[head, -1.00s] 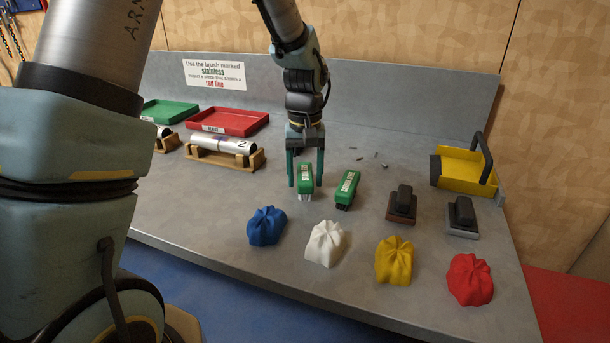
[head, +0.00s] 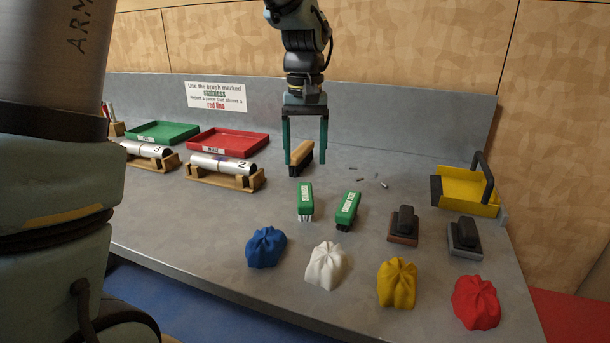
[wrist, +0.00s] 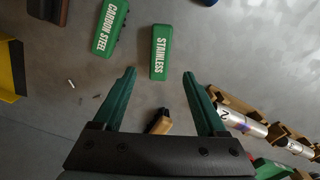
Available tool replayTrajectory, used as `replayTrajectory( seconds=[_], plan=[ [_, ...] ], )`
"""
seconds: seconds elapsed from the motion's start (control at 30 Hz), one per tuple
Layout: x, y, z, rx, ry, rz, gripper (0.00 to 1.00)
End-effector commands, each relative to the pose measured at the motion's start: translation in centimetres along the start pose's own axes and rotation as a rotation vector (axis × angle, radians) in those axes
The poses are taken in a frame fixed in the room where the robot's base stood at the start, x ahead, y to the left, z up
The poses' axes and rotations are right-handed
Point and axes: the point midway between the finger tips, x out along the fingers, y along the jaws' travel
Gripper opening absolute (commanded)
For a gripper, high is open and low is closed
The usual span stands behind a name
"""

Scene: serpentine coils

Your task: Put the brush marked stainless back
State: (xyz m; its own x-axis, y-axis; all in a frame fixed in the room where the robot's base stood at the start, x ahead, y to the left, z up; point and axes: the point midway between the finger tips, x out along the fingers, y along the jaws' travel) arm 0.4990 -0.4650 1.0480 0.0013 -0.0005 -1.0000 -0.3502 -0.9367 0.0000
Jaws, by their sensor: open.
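The green brush marked STAINLESS (head: 305,201) stands bristles down on the grey bench, left of the similar green brush marked CARBON STEEL (head: 347,210). In the wrist view the STAINLESS label reads clearly on the brush (wrist: 161,52), with the CARBON STEEL brush (wrist: 110,28) beside it. My gripper (head: 306,170) is open and empty, above and behind the stainless brush, apart from it. A wooden-backed brush (head: 301,155) lies behind my fingers, partly covered by them; it also shows between the fingers in the wrist view (wrist: 160,122).
Metal tubes (head: 222,163) rest on wooden cradles at left, before a red tray (head: 229,142) and a green tray (head: 162,132). Blue, white, yellow and red cloths (head: 475,303) line the front. Two dark-handled blocks (head: 404,225) and a yellow dustpan (head: 466,193) are at right.

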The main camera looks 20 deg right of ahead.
Motion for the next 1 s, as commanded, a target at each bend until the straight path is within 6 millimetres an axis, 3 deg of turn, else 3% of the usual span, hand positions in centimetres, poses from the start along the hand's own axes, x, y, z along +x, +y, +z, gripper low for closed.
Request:
replayTrajectory(
  seconds=[0.17, 0.37, 0.47, 0.57, 0.7, 0.8, 0.9, 1.0],
  plan=[
    [-1.3, 0.0, 0.0, 0.000, 0.000, 0.000, 0.75],
    [-1.2, -0.7, 0.1, -0.007, 0.000, 0.000, 0.75],
    [-0.3, -3.9, 0.3, -0.035, 0.010, 0.004, 0.75],
    [1.7, -9.8, 1.5, -0.086, 0.030, 0.008, 0.75],
    [4.8, -18.4, 5.4, -0.162, 0.073, 0.009, 0.75],
    [6.6, -22.7, 8.9, -0.207, 0.102, 0.003, 0.75],
    [7.8, -25.3, 11.9, -0.239, 0.122, -0.006, 0.75],
    [8.6, -26.6, 13.7, -0.255, 0.133, -0.012, 0.75]
  ],
)
